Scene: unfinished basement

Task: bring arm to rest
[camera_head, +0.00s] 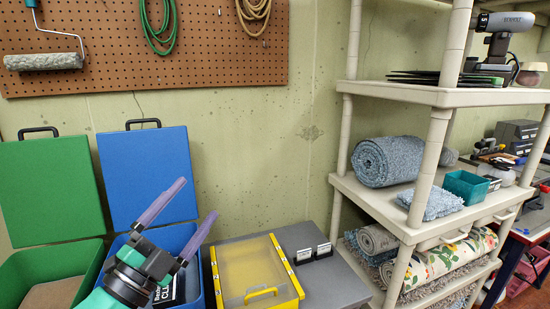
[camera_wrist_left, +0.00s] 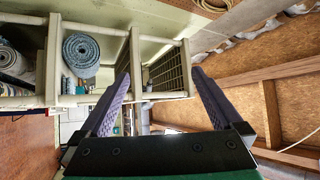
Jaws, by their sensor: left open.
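My left gripper (camera_head: 182,215) is in the lower left of the head view, its two purple fingers spread apart and pointing up and to the right. It is in front of the open blue case (camera_head: 150,175), whose lower box it partly covers. In the left wrist view the fingers of my left gripper (camera_wrist_left: 158,80) are wide apart with nothing between them. That view looks toward a shelf unit and the wooden ceiling. My right gripper is not in view.
An open green case (camera_head: 48,190) stands at the left. A yellow case with a clear lid (camera_head: 245,270) lies on the grey table (camera_head: 335,285). A beige shelf unit (camera_head: 430,97) with rolled rugs (camera_head: 388,160) stands at the right. A pegboard (camera_head: 100,40) hangs on the wall.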

